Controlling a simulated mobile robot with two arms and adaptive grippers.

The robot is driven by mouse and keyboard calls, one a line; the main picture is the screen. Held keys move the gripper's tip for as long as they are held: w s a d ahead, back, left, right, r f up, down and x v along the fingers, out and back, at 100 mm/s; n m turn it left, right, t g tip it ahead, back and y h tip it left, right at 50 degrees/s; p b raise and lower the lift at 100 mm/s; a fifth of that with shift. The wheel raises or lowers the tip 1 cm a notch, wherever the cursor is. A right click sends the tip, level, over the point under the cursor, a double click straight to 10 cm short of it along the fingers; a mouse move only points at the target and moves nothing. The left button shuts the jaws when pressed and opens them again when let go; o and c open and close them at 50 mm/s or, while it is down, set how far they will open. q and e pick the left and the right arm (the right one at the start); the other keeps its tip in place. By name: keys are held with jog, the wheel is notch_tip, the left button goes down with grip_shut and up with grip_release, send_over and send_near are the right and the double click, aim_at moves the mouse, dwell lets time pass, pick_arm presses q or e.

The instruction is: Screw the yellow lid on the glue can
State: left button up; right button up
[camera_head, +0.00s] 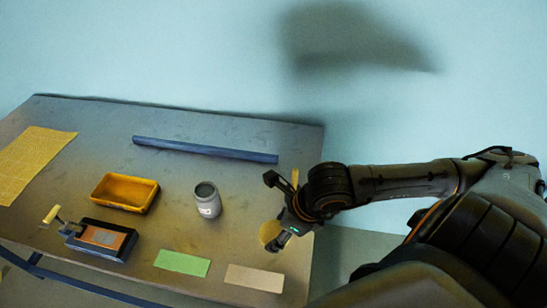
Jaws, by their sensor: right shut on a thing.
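The glue can (207,204) is a grey can with a pale label and a dark open mouth. It stands upright on the table, left of my right gripper. My right gripper (277,212) is near the table's right side and is shut on the round yellow lid (268,233), which shows at its lower finger. The lid is apart from the can, to its right. The gripper hides part of the lid, and the exact grip is hard to make out. My left gripper is not in view.
On the grey table (90,125) are a yellow tray (153,199), a black device (118,254) with a brown top, a blue bar (205,150), a green card (182,263), a beige card (254,278) and a yellow gridded sheet (35,160). The surface between can and gripper is clear.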

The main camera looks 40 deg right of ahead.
jog(key=shift+s+r, duration=0.2)
jog(key=shift+s, duration=0.4)
